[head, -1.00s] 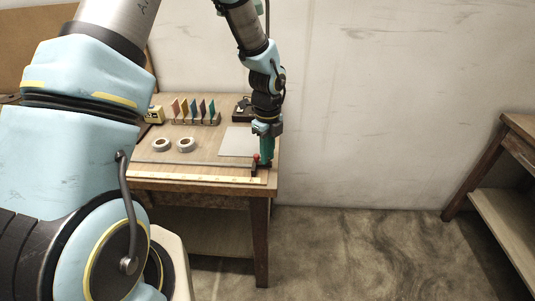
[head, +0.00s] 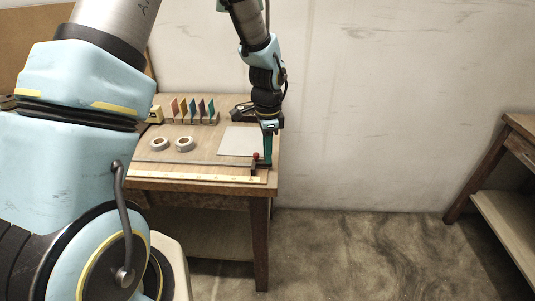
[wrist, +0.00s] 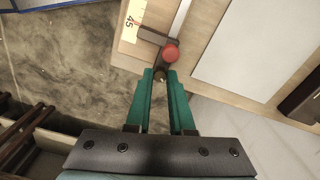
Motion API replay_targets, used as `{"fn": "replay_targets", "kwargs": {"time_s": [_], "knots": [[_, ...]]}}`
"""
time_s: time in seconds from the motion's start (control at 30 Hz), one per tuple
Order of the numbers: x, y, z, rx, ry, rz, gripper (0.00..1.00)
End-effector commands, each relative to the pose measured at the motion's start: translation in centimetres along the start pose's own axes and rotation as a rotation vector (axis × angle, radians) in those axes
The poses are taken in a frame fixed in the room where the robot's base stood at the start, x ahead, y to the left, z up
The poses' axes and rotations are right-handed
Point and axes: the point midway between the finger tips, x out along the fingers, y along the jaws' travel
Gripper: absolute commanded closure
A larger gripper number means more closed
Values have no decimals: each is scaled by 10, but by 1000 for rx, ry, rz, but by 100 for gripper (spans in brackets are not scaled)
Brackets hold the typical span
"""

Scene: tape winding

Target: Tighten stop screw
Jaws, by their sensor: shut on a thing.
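The stop (wrist: 150,36) is a dark block at the 45 end of the measuring strip (wrist: 132,20) in the wrist view. It has a round red knob (wrist: 171,53). The stop screw, with a small brownish head (wrist: 160,75), sticks out beside the knob toward me. My gripper (wrist: 160,77) has teal fingers closed around this head; the tips partly hide it. In the head view my gripper (head: 267,160) points down at the table's right end, just right of the red knob (head: 256,156). The screw itself is hidden there.
On the table (head: 200,184) lie two tape rolls (head: 184,144), a pale sheet (head: 238,141) and a rack of coloured cards (head: 192,111). A dark device (head: 242,110) stands behind the sheet. The floor right of the table is clear, up to a wooden shelf (head: 505,200).

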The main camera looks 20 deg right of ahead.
Motion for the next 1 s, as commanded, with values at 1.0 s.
{"fn": "replay_targets", "kwargs": {"time_s": [1.0], "knots": [[0, 0, 0, -473, 1, -1, 100]]}}
